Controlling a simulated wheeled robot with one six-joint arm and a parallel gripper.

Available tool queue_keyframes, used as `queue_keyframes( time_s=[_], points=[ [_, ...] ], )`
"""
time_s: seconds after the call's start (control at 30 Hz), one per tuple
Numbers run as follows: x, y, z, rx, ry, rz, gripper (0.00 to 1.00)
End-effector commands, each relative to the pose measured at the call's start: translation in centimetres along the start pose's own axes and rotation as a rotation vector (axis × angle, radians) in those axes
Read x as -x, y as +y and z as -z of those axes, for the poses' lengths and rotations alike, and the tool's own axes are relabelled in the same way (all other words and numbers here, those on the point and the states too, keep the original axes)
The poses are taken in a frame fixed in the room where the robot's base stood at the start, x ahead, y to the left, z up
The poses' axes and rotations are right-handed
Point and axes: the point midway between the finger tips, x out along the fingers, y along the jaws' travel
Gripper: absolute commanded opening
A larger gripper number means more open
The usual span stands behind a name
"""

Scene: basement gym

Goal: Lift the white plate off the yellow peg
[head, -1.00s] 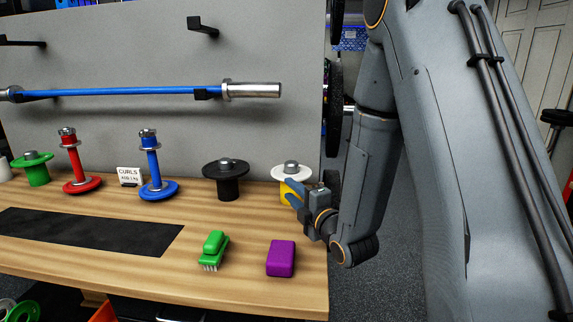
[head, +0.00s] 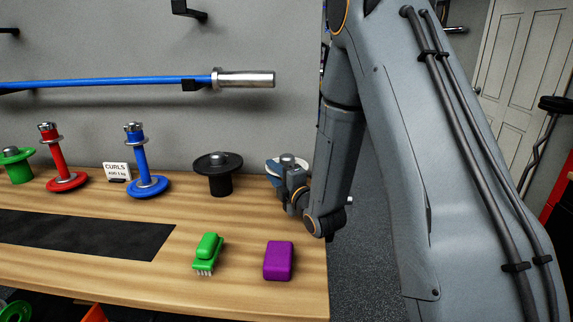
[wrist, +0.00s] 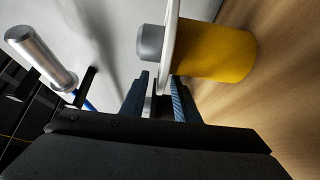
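The white plate (wrist: 172,40) shows edge-on in the wrist view, seated around the top of the yellow peg (wrist: 220,52), whose grey tip sticks out past it. In the head view the plate (head: 287,158) is at the bench's right end, partly hidden by my gripper (head: 277,172), and the peg is mostly hidden. My gripper (wrist: 159,95) is open in the wrist view, with its two blue fingers apart. The plate's near rim reaches between the fingertips, closer to the right finger. I cannot tell whether either finger touches it.
A black peg with a black plate (head: 218,162) stands just left. Blue (head: 138,140), red (head: 50,130) and green (head: 17,155) stands are further left. A green brush (head: 208,245) and purple block (head: 279,260) lie in front. A blue bar (head: 130,84) hangs behind.

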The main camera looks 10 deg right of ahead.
Motion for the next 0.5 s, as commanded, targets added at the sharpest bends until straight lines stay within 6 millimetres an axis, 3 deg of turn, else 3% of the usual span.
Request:
queue_keyframes(
  time_s=[0.13,0.4,0.5],
  points=[
    [-1.6,0.1,0.0,0.000,0.000,0.000,0.28],
    [-2.0,0.0,0.1,0.000,0.001,0.000,0.28],
    [-2.0,0.1,0.1,0.000,0.001,0.000,0.15]
  ],
)
